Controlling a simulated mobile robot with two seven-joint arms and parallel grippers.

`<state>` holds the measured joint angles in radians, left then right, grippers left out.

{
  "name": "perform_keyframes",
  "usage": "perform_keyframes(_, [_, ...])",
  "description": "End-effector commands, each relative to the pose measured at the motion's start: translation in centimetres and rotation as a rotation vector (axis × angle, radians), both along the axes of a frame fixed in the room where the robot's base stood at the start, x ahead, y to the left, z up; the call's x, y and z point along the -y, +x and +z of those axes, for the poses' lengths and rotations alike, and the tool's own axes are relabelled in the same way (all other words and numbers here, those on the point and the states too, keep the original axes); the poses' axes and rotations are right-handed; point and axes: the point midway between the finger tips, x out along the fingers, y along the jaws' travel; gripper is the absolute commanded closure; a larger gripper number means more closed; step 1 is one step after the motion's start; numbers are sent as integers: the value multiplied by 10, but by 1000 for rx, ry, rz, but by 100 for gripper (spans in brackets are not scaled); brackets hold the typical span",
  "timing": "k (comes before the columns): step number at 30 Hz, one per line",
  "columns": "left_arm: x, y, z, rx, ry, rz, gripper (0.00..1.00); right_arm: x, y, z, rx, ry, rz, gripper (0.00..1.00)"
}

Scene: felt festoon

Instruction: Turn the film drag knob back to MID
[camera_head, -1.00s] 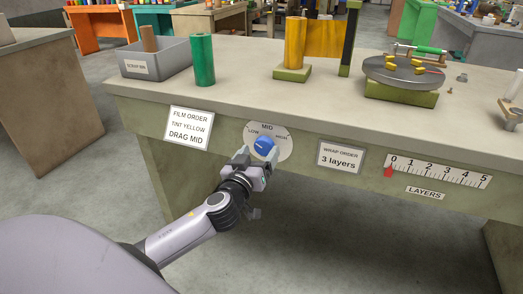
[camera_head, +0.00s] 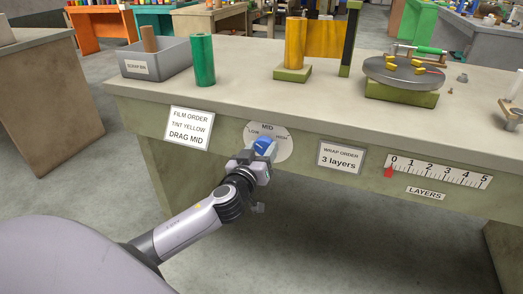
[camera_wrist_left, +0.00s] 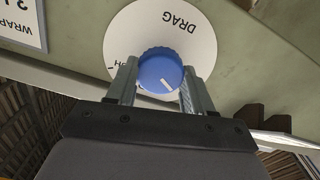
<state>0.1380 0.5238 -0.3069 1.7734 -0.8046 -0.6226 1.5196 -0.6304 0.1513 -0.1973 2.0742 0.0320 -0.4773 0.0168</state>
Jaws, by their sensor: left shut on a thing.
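The blue film drag knob (camera_head: 263,144) sits on a round white dial (camera_head: 284,143) on the bench's front panel. The dial is marked LOW, MID and HIGH in the head view. In the left wrist view the picture is upside down, and the knob (camera_wrist_left: 158,66) carries a white mark at its lower right edge. My right gripper is not in view.
A film order card (camera_head: 189,128) reads tint yellow, drag MID, left of the dial. A wrap order card (camera_head: 340,156) and a layers scale (camera_head: 437,174) are to the right. A turntable (camera_head: 404,72) and film rolls stand on the bench top (camera_head: 330,98).

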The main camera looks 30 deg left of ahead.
Motion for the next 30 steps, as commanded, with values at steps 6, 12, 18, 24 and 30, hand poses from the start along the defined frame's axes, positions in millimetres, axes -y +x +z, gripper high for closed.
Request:
perform_keyframes(6, [0, 0, 0, -16, 67, 0, 79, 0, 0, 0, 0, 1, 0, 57])
perform_keyframes(12, [0, -1, 0, -50, 201, 1, 79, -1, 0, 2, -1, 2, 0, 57])
perform_keyframes(18, [0, 0, 0, -93, 381, 1, 79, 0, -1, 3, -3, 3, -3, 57])
perform_keyframes(24, [0, 0, 1, -137, 566, 1, 79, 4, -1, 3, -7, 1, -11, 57])
perform_keyframes(30, [0, 0, 0, -180, 735, 0, 79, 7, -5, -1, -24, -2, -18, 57])
